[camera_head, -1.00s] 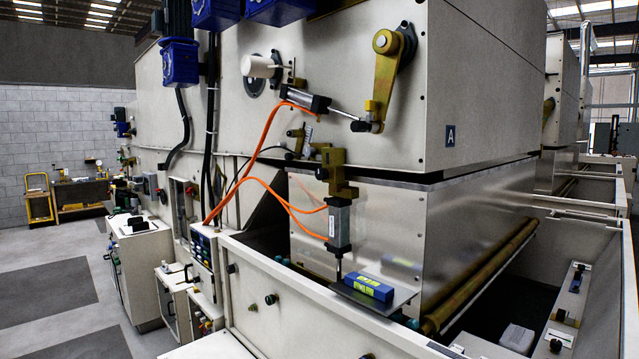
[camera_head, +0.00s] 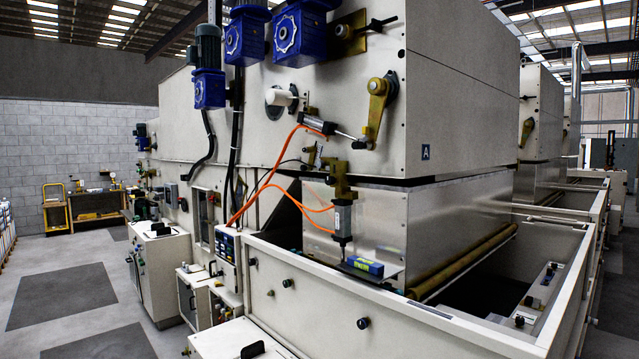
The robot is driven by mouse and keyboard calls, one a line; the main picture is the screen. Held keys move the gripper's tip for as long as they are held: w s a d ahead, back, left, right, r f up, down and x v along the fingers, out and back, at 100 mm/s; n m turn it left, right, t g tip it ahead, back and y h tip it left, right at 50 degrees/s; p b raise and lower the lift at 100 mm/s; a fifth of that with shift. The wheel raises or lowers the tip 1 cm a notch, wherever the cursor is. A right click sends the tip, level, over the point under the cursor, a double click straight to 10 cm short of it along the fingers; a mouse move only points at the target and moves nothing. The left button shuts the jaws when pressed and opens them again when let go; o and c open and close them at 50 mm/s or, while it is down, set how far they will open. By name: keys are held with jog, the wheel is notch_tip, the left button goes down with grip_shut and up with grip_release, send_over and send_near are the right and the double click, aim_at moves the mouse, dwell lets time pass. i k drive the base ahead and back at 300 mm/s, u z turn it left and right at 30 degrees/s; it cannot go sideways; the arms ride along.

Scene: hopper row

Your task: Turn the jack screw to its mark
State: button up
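My gripper is not in view. I cannot pick out the jack screw or its mark for certain. High on the machine's side, a brass plate (camera_head: 345,32) carries a dark round part and a black rod sticking out to the right. Lower down, a brass lever (camera_head: 377,105) hangs from a dark hub and meets the rod of a grey cylinder (camera_head: 314,124). Below it, an upright cylinder (camera_head: 343,218) hangs from a brass bracket, above a blue block (camera_head: 362,266) on a small plate.
The large hopper machine (camera_head: 455,95), marked A, fills the middle and right. Blue motors (camera_head: 300,33) stick out near its top. An open trough wall (camera_head: 400,320) and control cabinets (camera_head: 160,260) stand low in front. Grey floor (camera_head: 60,290) lies clear at left.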

aim_at(329, 180)
jog(key=u, duration=0.55)
jog(key=i, duration=1.1)
jog(key=u, duration=0.7)
jog(key=i, duration=1.3)
jog(key=z, duration=0.6)
jog(key=i, duration=0.95)
jog(key=z, duration=0.55)
